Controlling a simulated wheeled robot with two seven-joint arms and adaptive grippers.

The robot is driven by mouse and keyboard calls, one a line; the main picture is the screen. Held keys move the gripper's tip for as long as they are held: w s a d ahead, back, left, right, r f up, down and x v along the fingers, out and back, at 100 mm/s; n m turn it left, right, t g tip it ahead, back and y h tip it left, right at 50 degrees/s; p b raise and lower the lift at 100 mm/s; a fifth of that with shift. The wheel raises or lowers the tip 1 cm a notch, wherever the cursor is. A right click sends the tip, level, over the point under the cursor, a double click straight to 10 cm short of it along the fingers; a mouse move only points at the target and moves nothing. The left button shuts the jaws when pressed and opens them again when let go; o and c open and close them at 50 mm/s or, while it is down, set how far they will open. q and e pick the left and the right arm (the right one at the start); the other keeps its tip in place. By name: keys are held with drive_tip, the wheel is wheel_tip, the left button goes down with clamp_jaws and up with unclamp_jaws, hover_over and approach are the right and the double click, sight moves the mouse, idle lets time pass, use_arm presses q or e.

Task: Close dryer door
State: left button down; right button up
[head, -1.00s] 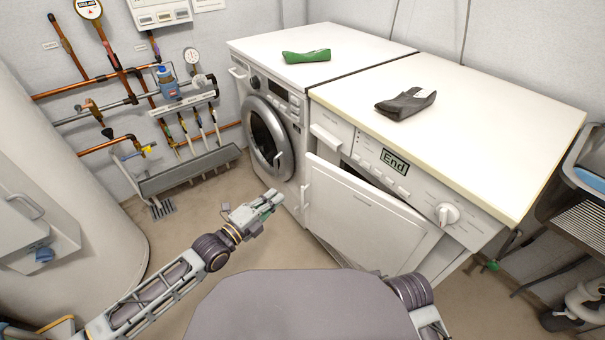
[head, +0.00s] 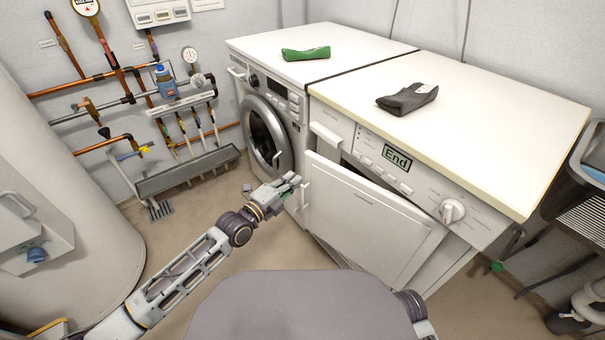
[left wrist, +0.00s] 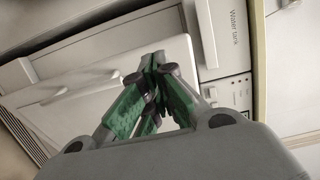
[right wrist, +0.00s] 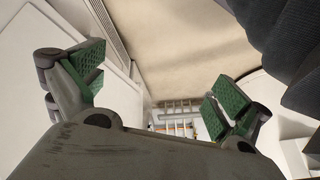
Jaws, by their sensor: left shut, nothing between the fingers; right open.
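The dryer (head: 465,240) is the right-hand white machine, with "End" on its display. Its white door (head: 370,220) stands ajar, with a dark gap along the top edge. The door's handle (head: 305,195) is on its left edge. My left gripper (head: 290,183) is shut and empty, close to that left edge; I cannot tell if it touches. In the left wrist view, the closed green-padded fingers (left wrist: 155,85) are in front of the door (left wrist: 130,65), below the "Water tank" drawer (left wrist: 228,40). My right gripper (right wrist: 158,88) is open and empty, and hidden in the head view.
A washing machine (head: 262,85) with a round door stands left of the dryer. A green cloth (head: 306,54) and a dark cloth (head: 407,98) lie on top. Pipes and a large tank (head: 60,170) are at left.

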sight(308, 166)
use_arm(q)
drive_tip(key=b+x, duration=0.1)
drive_tip(key=x, duration=0.2)
drive_tip(key=shift+w+d, duration=0.1)
drive_tip(key=shift+b+x, duration=0.35)
drive_tip(key=shift+x, duration=0.7)
use_arm(e)
drive_tip(key=shift+t+y, duration=0.3)
drive_tip(key=shift+t, duration=0.1)
drive_tip(key=f, duration=0.2)
drive_tip(key=a+f, duration=0.1)
drive_tip(key=f, duration=0.1)
drive_tip(key=shift+f, duration=0.2)
drive_tip(key=shift+w+r, duration=0.2)
